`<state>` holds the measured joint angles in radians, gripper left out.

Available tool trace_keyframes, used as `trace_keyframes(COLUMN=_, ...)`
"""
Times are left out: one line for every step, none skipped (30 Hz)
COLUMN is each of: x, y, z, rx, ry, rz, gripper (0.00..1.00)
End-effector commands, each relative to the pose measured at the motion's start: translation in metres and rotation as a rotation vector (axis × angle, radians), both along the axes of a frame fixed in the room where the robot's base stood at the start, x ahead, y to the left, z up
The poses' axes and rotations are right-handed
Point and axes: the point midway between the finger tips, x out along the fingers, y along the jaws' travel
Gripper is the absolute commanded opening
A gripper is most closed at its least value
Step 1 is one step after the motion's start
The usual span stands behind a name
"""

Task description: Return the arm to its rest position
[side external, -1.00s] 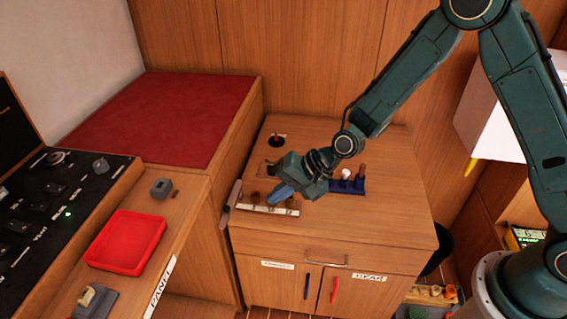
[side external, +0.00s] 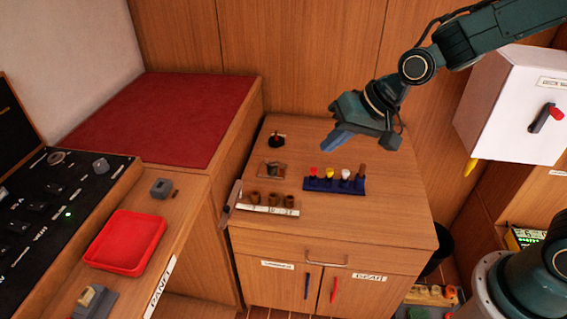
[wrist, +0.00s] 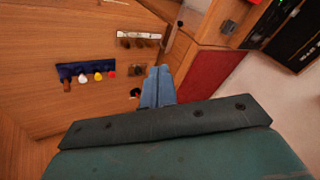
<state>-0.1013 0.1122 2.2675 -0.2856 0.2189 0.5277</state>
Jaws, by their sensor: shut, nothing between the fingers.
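My gripper (side external: 338,140) hangs in the air above the back of the wooden cabinet top, to the upper right of the small items there. Its blue fingers are together with nothing between them. In the wrist view the shut fingers (wrist: 158,84) point over the cabinet top, with the coils and blue rack beyond them. My arm reaches in from the upper right, and its forearm is raised clear of the cabinet.
The cabinet top (side external: 370,220) bears a blue rack (side external: 334,185) with coloured pegs, a white-labelled strip (side external: 267,208) with brown coils, and a black round fitting (side external: 277,141). A white box (side external: 510,100) with a red handle stands right. A red tray (side external: 125,243) lies left.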

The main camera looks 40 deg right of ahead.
Motion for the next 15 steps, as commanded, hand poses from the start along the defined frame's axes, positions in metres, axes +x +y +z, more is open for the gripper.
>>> trace_keyframes(x=-0.007, y=-0.006, z=0.010, rx=-0.023, ry=-0.013, rz=0.010, gripper=0.00)
trace_keyframes(x=-0.012, y=-0.010, z=0.015, rx=-0.039, ry=-0.018, rz=0.016, gripper=0.00)
trace_keyframes(x=-0.018, y=-0.015, z=0.021, rx=-0.059, ry=-0.023, rz=0.025, gripper=0.00)
trace_keyframes(x=-0.023, y=-0.018, z=0.025, rx=-0.074, ry=-0.027, rz=0.032, gripper=0.00)
trace_keyframes(x=-0.027, y=-0.022, z=0.029, rx=-0.088, ry=-0.031, rz=0.038, gripper=0.00)
trace_keyframes(x=-0.034, y=-0.027, z=0.035, rx=-0.109, ry=-0.035, rz=0.045, gripper=0.00)
trace_keyframes(x=-0.039, y=-0.030, z=0.038, rx=-0.123, ry=-0.038, rz=0.051, gripper=0.00)
trace_keyframes(x=-0.044, y=-0.033, z=0.042, rx=-0.137, ry=-0.042, rz=0.058, gripper=0.00)
trace_keyframes(x=-0.051, y=-0.038, z=0.047, rx=-0.156, ry=-0.046, rz=0.064, gripper=0.00)
trace_keyframes(x=-0.057, y=-0.041, z=0.051, rx=-0.171, ry=-0.048, rz=0.069, gripper=0.00)
trace_keyframes(x=-0.062, y=-0.045, z=0.054, rx=-0.184, ry=-0.050, rz=0.075, gripper=0.00)
trace_keyframes(x=-0.070, y=-0.049, z=0.058, rx=-0.202, ry=-0.052, rz=0.081, gripper=0.00)
trace_keyframes(x=-0.075, y=-0.053, z=0.062, rx=-0.217, ry=-0.055, rz=0.086, gripper=0.00)
trace_keyframes(x=-0.081, y=-0.056, z=0.065, rx=-0.229, ry=-0.057, rz=0.090, gripper=0.00)
trace_keyframes(x=-0.089, y=-0.060, z=0.068, rx=-0.246, ry=-0.058, rz=0.097, gripper=0.00)
